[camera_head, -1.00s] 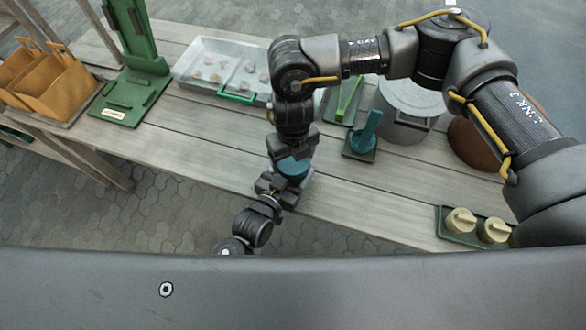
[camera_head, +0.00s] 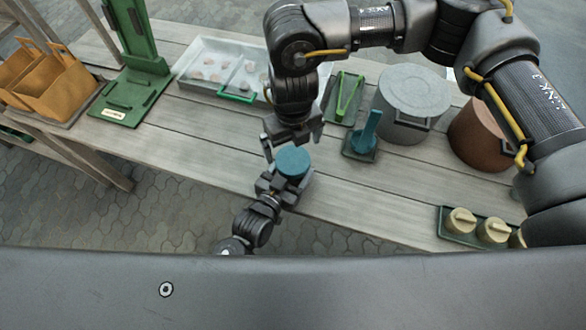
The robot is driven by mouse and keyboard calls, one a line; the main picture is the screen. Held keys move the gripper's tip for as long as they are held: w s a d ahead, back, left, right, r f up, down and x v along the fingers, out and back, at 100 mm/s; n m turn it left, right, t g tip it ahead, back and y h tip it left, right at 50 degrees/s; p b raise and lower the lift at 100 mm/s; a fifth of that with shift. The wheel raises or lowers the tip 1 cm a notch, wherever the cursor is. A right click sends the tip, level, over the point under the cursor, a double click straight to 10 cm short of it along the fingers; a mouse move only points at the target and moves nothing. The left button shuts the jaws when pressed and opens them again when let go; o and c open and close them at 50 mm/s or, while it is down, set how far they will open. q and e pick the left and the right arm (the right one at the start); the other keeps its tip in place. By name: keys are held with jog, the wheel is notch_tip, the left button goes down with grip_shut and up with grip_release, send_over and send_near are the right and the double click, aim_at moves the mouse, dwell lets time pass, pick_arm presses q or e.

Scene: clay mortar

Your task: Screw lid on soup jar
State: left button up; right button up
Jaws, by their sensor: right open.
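The teal lid (camera_head: 293,161) shows as a round flat top on the soup jar, just beyond the table's front edge. The jar's body is almost wholly hidden under the lid and behind my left gripper. My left gripper (camera_head: 284,184) is around the jar from below and holds it roughly upright. My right gripper (camera_head: 294,141) is open and empty, just above the lid, with its fingers spread apart. I cannot tell how tightly the lid sits.
The table's left front is clear.

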notch_tip(320, 180, up, 6)
dwell(0.5)
pick_arm(q)
jog(key=o, duration=1.9)
jog(key=shift+o, duration=0.2)
jog(key=shift+s, duration=0.1)
jog(key=b+v, duration=0.1)
jog(key=v, duration=0.9)
jog(key=shift+s+a, duration=0.25)
pick_arm(e)
jog(key=shift+f, duration=0.65)
pick_arm(q)
jog(key=shift+w, duration=0.1)
pick_arm(e)
jog(key=shift+a, duration=0.1)
